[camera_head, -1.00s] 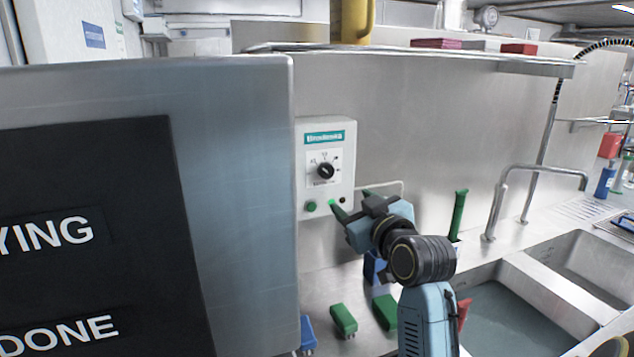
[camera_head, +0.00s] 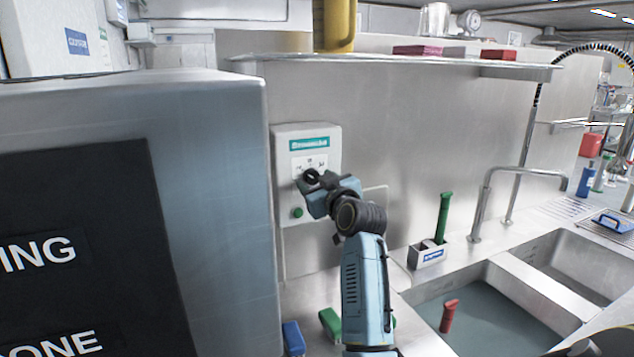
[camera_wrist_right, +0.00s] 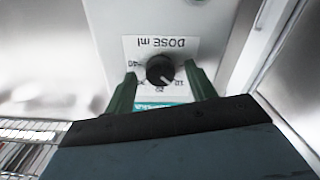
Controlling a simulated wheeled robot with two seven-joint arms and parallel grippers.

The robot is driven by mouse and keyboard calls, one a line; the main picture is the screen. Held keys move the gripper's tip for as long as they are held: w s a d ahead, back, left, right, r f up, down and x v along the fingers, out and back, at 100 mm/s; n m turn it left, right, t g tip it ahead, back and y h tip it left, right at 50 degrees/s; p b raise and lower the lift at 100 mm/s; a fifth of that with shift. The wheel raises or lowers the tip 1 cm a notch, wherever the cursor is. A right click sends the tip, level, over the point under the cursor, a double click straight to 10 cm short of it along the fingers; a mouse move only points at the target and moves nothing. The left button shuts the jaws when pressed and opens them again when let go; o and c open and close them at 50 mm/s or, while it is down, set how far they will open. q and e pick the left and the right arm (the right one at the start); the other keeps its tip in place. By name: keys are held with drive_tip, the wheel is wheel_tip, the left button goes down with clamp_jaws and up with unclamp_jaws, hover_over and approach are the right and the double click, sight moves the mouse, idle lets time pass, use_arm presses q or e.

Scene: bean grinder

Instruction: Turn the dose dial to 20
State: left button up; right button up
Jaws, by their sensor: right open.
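The dose unit is a pale box (camera_head: 278,160) on the steel wall, with a teal label strip at its top. Its black round dose dial (camera_wrist_right: 160,69) shows in the right wrist view, over a white plate reading "DOSE ml", upside down there. A light mark on the dial points to the picture's lower right; the exact number is hard to tell. My right gripper (camera_wrist_right: 161,73) is open, with one green finger on each side of the dial; contact is not clear. In the head view my right gripper (camera_head: 318,182) partly hides the dial. My left gripper is out of view.
A green button (camera_head: 297,213) sits low on the box. A large steel cabinet (camera_head: 225,200) stands close on the left. A shelf (camera_head: 400,68) runs above. A sink (camera_head: 480,310), a tap (camera_head: 483,205) and a small caddy with a green brush (camera_head: 443,215) lie to the right.

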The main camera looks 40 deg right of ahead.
drive_tip(key=shift+w, duration=0.1)
drive_tip(key=shift+c, duration=0.2)
drive_tip(key=c, duration=0.9)
drive_tip(key=m+p, duration=0.5)
drive_tip(key=shift+r, duration=0.2)
drive_tip(key=shift+a+f+m+p, duration=0.1)
drive_tip(key=shift+f+m+p, duration=0.05)
drive_tip(key=shift+m+p, duration=2.1)
drive_tip(key=shift+m, duration=0.25)
drive_tip(key=o, duration=0.9)
